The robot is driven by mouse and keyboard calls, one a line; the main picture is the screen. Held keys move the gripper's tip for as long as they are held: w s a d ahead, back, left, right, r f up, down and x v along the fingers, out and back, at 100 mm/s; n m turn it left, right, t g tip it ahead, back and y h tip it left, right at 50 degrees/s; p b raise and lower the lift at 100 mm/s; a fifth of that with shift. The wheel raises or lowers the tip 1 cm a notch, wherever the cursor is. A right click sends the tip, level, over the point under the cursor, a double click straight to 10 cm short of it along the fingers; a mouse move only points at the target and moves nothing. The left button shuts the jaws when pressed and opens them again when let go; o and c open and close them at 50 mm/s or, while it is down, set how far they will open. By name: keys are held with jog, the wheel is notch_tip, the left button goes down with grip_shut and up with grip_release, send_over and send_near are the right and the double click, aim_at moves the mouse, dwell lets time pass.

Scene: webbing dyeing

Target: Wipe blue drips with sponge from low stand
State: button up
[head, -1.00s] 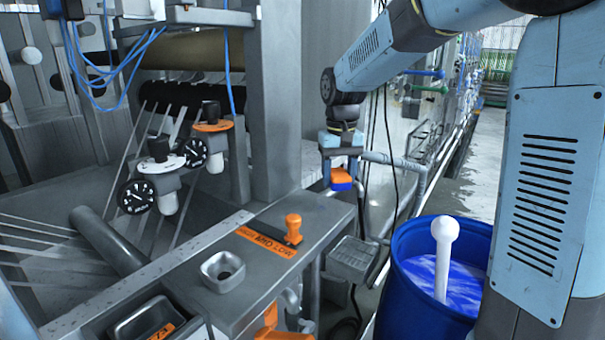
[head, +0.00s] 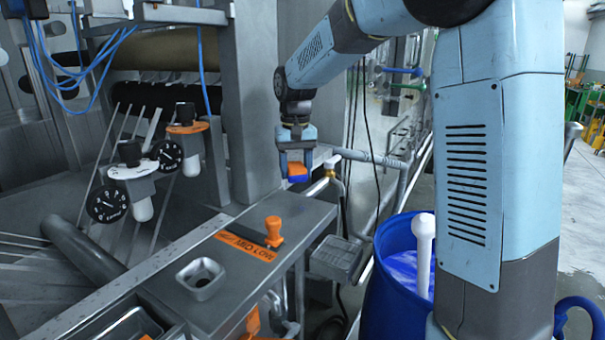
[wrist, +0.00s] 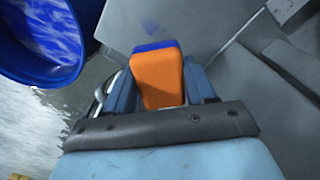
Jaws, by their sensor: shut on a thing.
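My gripper (head: 296,155) is shut on a sponge (head: 297,172) and holds it in the air beyond the far end of a grey metal bench. The sponge is blue and orange. In the wrist view the sponge (wrist: 158,78) sits between the fingers, its orange face toward the camera and a blue strip at its far edge. A low grey stand-like box (head: 336,258) is beside the bench, below and to the right of my gripper; I cannot tell if it is the low stand.
A blue barrel (head: 372,290) with blue liquid and a white paddle (head: 424,250) stands right of the bench. The bench (head: 305,215) carries an orange knob (head: 273,230) and a square cup (head: 200,277). Pipes (head: 375,160) run behind my gripper. Gauges (head: 107,201) are at left.

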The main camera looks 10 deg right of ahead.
aim_at(305, 207)
jog(key=shift+a+f, duration=0.1)
jog(key=shift+f, duration=4)
jog(key=shift+s+d+r, duration=0.25)
jog(key=shift+s+d, duration=0.25)
jog(key=shift+d, duration=0.3)
jog(key=shift+s, duration=0.15)
jog(key=shift+s+d+f, duration=0.1)
jog(key=shift+s+d, duration=0.5)
jog(key=shift+d, duration=0.05)
jog(key=shift+w+a, duration=0.15)
jog(key=shift+a, duration=0.2)
jog(key=shift+w+a, duration=0.2)
jog(key=shift+w, duration=0.15)
jog(key=shift+w+a, duration=0.2)
jog(key=shift+w, duration=0.05)
jog(key=shift+w+a+r, duration=0.4)
jog(key=shift+w+a, duration=0.25)
jog(key=shift+a, duration=0.05)
notch_tip(305, 207, up, 2)
jog(key=shift+s, duration=0.15)
jog(key=shift+r, duration=2.65)
